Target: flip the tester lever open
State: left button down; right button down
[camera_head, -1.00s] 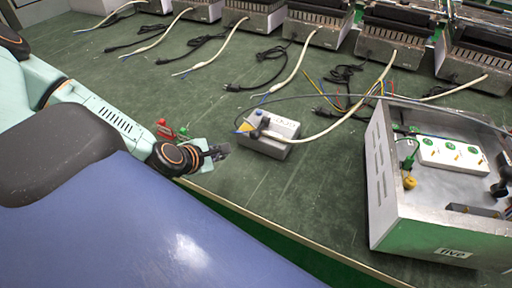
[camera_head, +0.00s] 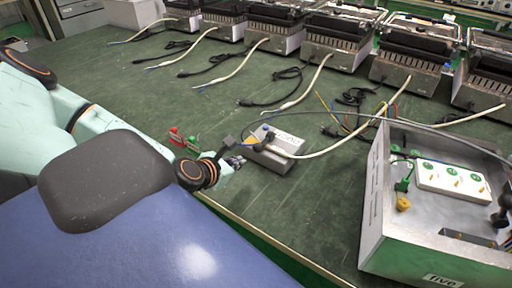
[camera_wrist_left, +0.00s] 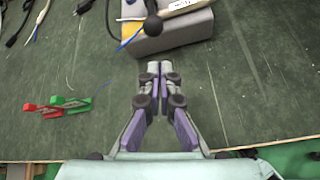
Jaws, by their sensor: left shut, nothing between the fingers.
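The tester (camera_head: 280,155) is a small grey box on the green table, with a pale label on top. It also shows at the top of the left wrist view (camera_wrist_left: 180,32). Its lever's round black knob (camera_wrist_left: 153,26) stands at the near side of the box in that view, beside a yellow part and a blue wire. My left gripper (camera_head: 238,161) is just left of the tester in the head view. In the wrist view its fingertips (camera_wrist_left: 153,68) are together and empty, with a gap before the knob. My right gripper is not in view.
Red and green clips (camera_head: 183,138) lie left of the tester. A white cable (camera_head: 335,146) runs from the tester to the right. An open metal box (camera_head: 370,200) marked "five" stands at the right. Several heaters (camera_head: 335,38) with loose cables line the back.

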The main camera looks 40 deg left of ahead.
pick_arm(q)
jog(key=shift+s+a+r+n, duration=0.1)
jog(key=shift+a+n, duration=0.1)
jog(key=shift+n, duration=0.4)
